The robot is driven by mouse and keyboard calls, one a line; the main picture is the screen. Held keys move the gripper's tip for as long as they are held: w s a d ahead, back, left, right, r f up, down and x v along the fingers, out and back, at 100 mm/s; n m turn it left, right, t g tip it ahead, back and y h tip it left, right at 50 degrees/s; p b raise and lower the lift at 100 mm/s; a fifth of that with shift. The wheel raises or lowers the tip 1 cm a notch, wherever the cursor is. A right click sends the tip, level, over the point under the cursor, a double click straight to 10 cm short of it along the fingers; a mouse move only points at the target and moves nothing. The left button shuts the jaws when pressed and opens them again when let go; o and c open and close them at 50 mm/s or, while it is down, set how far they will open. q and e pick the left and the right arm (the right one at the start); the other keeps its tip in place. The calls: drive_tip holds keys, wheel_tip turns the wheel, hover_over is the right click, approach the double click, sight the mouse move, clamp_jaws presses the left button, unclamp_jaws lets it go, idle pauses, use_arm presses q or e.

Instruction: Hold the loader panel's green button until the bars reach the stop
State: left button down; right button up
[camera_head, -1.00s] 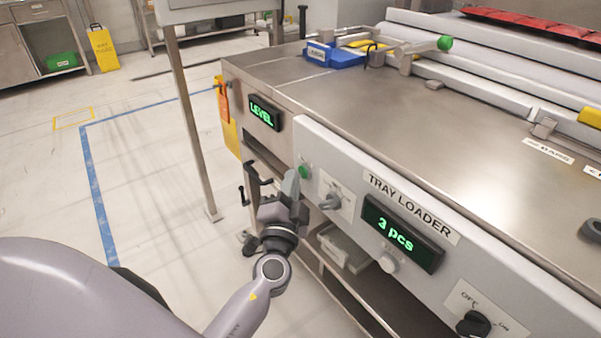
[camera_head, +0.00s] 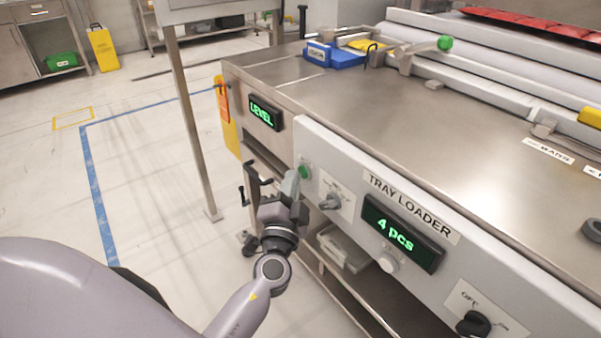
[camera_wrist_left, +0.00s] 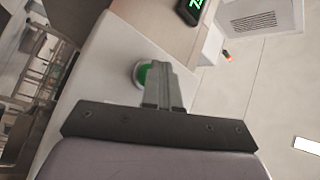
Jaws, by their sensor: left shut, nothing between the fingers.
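The green button (camera_head: 305,172) sits at the left end of the grey tray loader panel (camera_head: 450,272). My left gripper (camera_head: 291,183) is shut, with its fingertips at the button; they cover part of it. In the left wrist view the shut fingers (camera_wrist_left: 160,82) overlap the green button (camera_wrist_left: 143,75); I cannot tell how far it is pressed. The panel display (camera_head: 402,234) reads "4 pcs". Red items (camera_head: 535,22), perhaps the bars, lie in a row at the far right edge; I cannot make out the stop. My right gripper is not in view.
A "LEVEL" display (camera_head: 264,113) is on the cabinet's left side. The panel also has a knob (camera_head: 330,201) and a black switch (camera_head: 473,323). The floor at left is open.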

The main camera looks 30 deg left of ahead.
use_arm(q)
drive_tip(key=shift+s, duration=0.1)
idle(0.6)
drive_tip(key=shift+s+a, duration=0.3)
drive_tip(key=shift+s, duration=0.3)
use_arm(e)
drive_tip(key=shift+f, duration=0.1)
use_arm(q)
drive_tip(key=s, duration=0.1)
drive_tip(key=s+a+b, duration=0.1)
drive_tip(key=s, duration=0.1)
drive_tip(key=s+a, duration=0.1)
drive_tip(key=shift+s, duration=0.35)
